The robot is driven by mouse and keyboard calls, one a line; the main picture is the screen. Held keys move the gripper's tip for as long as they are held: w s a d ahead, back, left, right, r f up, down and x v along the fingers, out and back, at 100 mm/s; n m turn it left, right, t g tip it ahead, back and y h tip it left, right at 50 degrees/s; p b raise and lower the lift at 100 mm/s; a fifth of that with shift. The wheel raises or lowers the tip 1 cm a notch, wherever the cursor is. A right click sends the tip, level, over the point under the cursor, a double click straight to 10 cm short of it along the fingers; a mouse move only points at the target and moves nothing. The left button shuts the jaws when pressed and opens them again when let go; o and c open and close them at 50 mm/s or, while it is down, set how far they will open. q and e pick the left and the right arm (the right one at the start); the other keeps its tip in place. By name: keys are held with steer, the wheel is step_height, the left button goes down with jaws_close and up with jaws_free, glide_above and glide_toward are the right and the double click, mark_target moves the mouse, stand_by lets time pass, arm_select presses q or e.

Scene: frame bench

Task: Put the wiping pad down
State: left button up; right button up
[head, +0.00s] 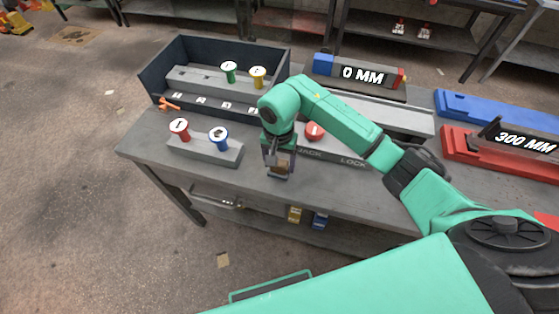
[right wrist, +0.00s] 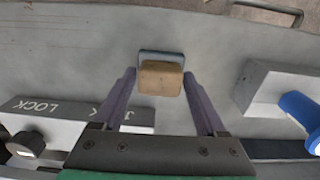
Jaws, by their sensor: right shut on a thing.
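The wiping pad (right wrist: 160,78) is a tan block on a grey-blue base. It sits between the two purple fingers of my right gripper (right wrist: 159,75) in the right wrist view. In the head view my right gripper (head: 279,156) points down over the front part of the grey bench (head: 335,184), with the tan pad (head: 283,168) low between its fingers. The gripper is shut on the pad. I cannot tell whether the pad's base touches the bench top. My left gripper is not in view.
A grey block (head: 208,151) with a red and a blue knobbed piece stands left of the gripper. Close on the right is the fixture marked JACK and LOCK (head: 334,158) with a red knob (head: 314,131). A dark open tray (head: 160,63) stands behind left. Bare bench lies in front.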

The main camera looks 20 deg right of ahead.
steer(key=shift+f, duration=0.2)
steer(key=o, duration=1.2)
steer(key=shift+r, duration=0.1)
steer(key=shift+o, duration=0.2)
steer(key=shift+r, duration=0.1)
step_height(320, 180, up, 8)
steer(key=b, duration=0.3)
steer(key=shift+w+r, duration=0.1)
steer(key=shift+r, duration=0.05)
step_height(320, 180, up, 4)
steer(key=shift+f, duration=0.1)
